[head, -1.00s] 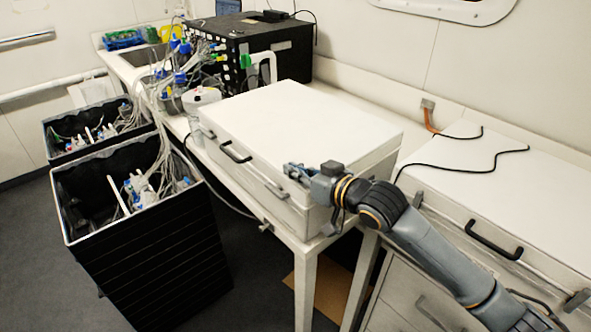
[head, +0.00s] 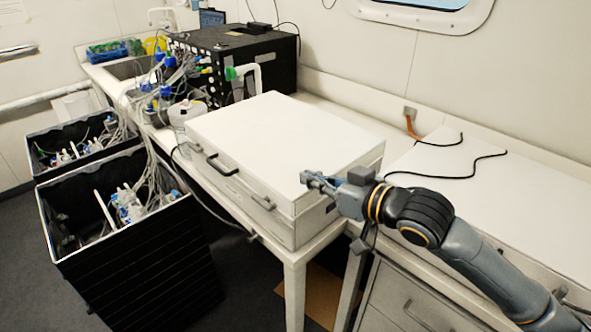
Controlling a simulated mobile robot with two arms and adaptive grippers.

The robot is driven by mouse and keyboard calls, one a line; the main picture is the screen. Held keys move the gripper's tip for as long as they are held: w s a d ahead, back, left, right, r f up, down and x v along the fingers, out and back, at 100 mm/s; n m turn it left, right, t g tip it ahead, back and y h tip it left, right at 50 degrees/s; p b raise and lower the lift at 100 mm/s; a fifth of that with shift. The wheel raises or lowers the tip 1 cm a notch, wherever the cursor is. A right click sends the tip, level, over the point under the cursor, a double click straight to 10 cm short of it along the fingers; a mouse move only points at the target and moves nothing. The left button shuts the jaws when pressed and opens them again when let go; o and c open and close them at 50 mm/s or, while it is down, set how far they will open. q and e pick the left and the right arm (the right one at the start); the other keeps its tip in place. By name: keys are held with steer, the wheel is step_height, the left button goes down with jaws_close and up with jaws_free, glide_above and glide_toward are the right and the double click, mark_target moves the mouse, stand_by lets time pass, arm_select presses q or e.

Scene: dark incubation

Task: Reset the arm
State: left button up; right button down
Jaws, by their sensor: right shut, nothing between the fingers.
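My right arm comes in from the lower right of the head view. Its gripper (head: 308,180) is shut and empty, pointing left, in front of the front right part of a large white lidded box (head: 285,150). I cannot tell whether it touches the box. The box is closed, with a black handle (head: 222,165) and metal latches on its front side. My left gripper is not in view.
Two black bins (head: 125,262) with tubing and bottles stand on the floor at left. A black case (head: 240,55) with cables stands at the back of the bench. A white lid-like surface (head: 500,190) with a loose black cable lies at right.

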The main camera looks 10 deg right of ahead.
steer(key=s+d+f+m+g+h, duration=0.15)
steer(key=s+f, duration=0.25)
steer(key=f, duration=0.4)
steer(key=s+a+f+g+h, duration=0.1)
steer(key=s+f+h, duration=0.2)
steer(key=s+f, duration=0.35)
steer(key=s+d+f+m+g+h, duration=0.1)
steer(key=s+d+f+g+h, duration=0.2)
steer(key=s+f, duration=0.55)
steer(key=s+d+f+m+g+h, duration=0.15)
steer(key=s+d+f+g, duration=0.25)
steer(key=s+f, duration=0.45)
step_height(320, 180, down, 25)
steer(key=s, duration=0.3)
steer(key=s+d+f+g, duration=0.2)
steer(key=s+d+f, duration=0.1)
steer(key=s+f, duration=1.2)
steer(key=shift+s+f+n, duration=0.15)
steer(key=shift+s+n, duration=0.15)
steer(key=shift+s, duration=0.3)
steer(key=shift+d, duration=0.1)
